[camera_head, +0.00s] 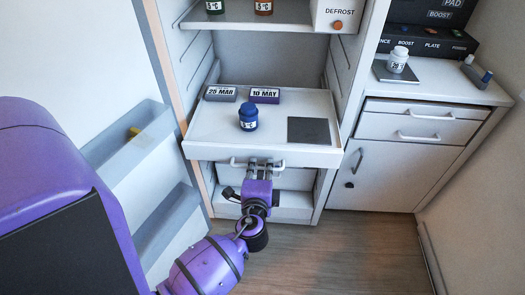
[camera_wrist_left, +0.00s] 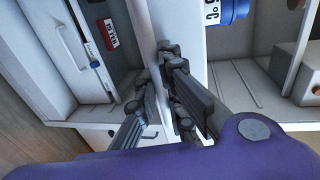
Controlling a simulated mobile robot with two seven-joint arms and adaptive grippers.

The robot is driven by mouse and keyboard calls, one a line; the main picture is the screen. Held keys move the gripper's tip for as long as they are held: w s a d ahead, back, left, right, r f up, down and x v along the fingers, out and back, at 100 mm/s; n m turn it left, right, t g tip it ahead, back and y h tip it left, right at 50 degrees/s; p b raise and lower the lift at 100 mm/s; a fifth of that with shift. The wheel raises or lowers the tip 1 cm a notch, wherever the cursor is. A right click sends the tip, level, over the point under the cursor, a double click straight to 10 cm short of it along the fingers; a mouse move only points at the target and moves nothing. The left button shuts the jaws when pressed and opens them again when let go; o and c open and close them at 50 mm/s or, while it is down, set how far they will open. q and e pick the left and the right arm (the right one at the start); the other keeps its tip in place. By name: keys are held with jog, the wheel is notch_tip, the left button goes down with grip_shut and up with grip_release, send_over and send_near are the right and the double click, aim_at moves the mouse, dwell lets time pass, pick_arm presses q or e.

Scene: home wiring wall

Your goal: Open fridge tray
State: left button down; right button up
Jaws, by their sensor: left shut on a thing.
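The white fridge tray (camera_head: 215,128) juts out of the open fridge toward me. A small white handle (camera_head: 237,163) runs along its front face. My left gripper (camera_head: 260,170) is shut on the middle of this handle, and its fingers hide that part. In the left wrist view the dark fingers of the left gripper (camera_wrist_left: 168,95) are close together at the tray's pale front. A blue-capped jar (camera_head: 248,116) stands upright on the tray. My right gripper is not in view.
The open fridge door with shelves (camera_head: 165,215) stands at the left. A shelf (camera_head: 260,15) with small jars and a DEFROST box (camera_head: 337,16) is above. A cabinet with handles (camera_head: 395,165) stands to the right, a white jar (camera_head: 397,60) on top. The floor (camera_head: 340,255) in front is clear.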

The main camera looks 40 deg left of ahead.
pick_arm(q)
jog(key=v, duration=0.4)
jog(key=shift+f, duration=0.45)
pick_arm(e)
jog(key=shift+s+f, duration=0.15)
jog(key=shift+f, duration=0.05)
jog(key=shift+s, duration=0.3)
pick_arm(q)
jog(key=c, duration=2.1)
grip_release()
jog(key=v, duration=1.2)
jog(key=shift+s, duration=0.1)
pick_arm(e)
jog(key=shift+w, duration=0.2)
